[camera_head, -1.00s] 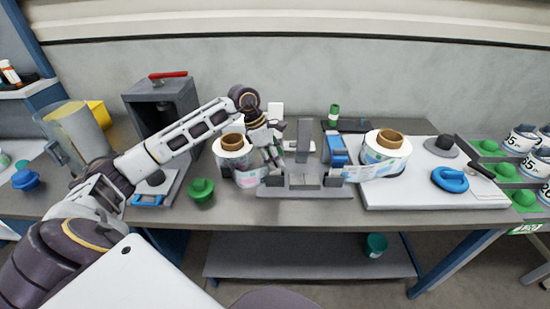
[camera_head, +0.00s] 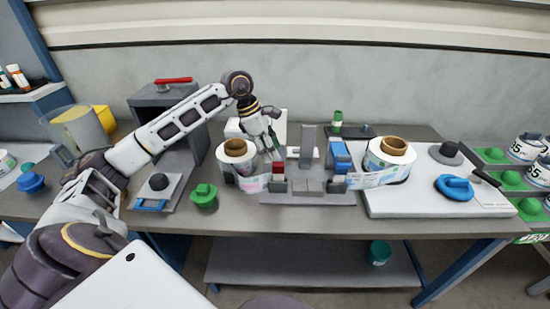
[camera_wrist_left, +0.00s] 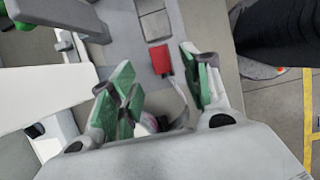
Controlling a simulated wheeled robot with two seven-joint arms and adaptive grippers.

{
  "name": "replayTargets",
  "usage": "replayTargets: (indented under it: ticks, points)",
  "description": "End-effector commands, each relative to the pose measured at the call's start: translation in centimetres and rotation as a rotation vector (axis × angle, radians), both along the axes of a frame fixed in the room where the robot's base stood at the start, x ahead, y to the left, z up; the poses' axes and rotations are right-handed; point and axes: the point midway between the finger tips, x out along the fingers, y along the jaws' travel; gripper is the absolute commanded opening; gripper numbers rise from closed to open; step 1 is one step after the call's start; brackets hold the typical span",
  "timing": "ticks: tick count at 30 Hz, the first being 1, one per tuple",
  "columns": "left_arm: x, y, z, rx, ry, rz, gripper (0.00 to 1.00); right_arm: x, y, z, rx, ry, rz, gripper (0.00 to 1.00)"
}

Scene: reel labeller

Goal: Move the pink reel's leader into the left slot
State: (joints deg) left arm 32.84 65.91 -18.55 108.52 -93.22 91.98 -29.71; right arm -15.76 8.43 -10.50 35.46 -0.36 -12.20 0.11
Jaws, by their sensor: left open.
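The pink reel (camera_head: 236,160) is a white roll with a brown core, standing left of the grey labeller fixture (camera_head: 305,196). Its pinkish leader (camera_head: 252,184) stretches right to the fixture's left slot, where a red block (camera_head: 278,168) shows. Whether the leader is fully inside the slot I cannot tell. My left gripper (camera_head: 270,152) is just above and behind this slot, pointing down. In the left wrist view its green-padded fingers (camera_wrist_left: 165,92) are apart, with a pale strip and the red block (camera_wrist_left: 161,59) showing between and beyond them. My right gripper is out of view.
A second reel (camera_head: 389,162) on a white board (camera_head: 420,203) has its leader reaching the fixture's right side. A blue clip (camera_head: 341,156) and a tall grey post (camera_head: 307,148) stand close to the gripper. A green knobbed piece (camera_head: 204,196) sits at the front left.

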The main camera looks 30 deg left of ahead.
Motion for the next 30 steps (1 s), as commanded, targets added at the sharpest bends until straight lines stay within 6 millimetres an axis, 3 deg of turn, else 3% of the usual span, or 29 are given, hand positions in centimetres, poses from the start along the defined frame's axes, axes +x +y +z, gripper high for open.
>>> replayTargets:
  ticks: [6,12,30]
  points:
    - [-0.6,1.1,3.0,0.000,-0.002,0.001,0.48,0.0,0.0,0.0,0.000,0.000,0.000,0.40]
    - [-1.0,1.7,4.6,0.000,0.000,0.000,0.48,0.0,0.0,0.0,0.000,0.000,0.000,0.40]
    - [-1.1,1.8,5.1,0.000,0.001,0.000,0.48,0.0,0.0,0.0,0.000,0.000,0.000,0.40]
